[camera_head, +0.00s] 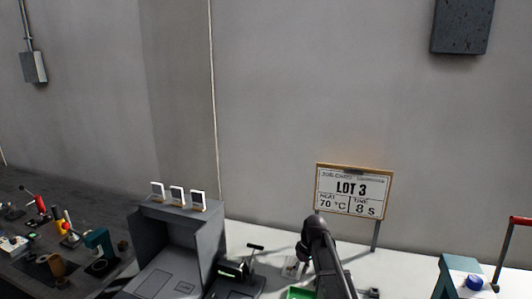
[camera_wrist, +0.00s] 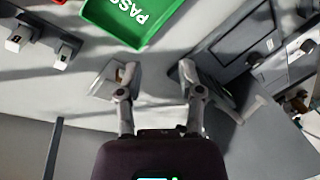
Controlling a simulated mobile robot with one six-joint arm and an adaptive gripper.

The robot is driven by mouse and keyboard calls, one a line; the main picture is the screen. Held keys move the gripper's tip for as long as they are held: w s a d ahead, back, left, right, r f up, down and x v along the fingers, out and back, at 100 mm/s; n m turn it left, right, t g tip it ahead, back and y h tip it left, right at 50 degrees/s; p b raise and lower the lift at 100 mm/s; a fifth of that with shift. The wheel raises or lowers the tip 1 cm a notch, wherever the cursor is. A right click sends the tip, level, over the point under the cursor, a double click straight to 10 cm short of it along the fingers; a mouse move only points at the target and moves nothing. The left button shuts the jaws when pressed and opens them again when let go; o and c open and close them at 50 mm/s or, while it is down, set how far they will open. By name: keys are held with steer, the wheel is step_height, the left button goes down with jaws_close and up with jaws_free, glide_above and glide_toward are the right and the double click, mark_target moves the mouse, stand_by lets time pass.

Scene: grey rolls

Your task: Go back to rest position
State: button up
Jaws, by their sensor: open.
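My gripper (camera_wrist: 157,82) shows in the wrist view with its two fingers spread wide apart. Nothing is held between them; only the pale table surface shows in the gap. A dark grey machine part lies behind the right fingertip. In the head view my arm reaches over the bench at the lower middle, and its fingertips are not clearly visible there.
A green tray marked PASS (camera_wrist: 150,36) lies beyond the fingers; its edge shows in the head view (camera_head: 300,293). A grey box-like machine (camera_head: 205,245) stands left of my arm. A LOT 3 sign (camera_head: 354,191) stands behind. A teal stand with a blue button (camera_head: 474,283) is at right.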

steer(key=s+d+m+h, duration=0.1)
steer(key=s+d+m, duration=0.1)
steer(key=s, duration=0.8)
steer(key=s+d+m+h, duration=0.1)
steer(key=s+d+m, duration=0.2)
steer(key=s, duration=0.7)
steer(key=shift+f+m+t, duration=0.2)
steer(key=shift+m+t, duration=0.2)
steer(key=shift+d, duration=0.15)
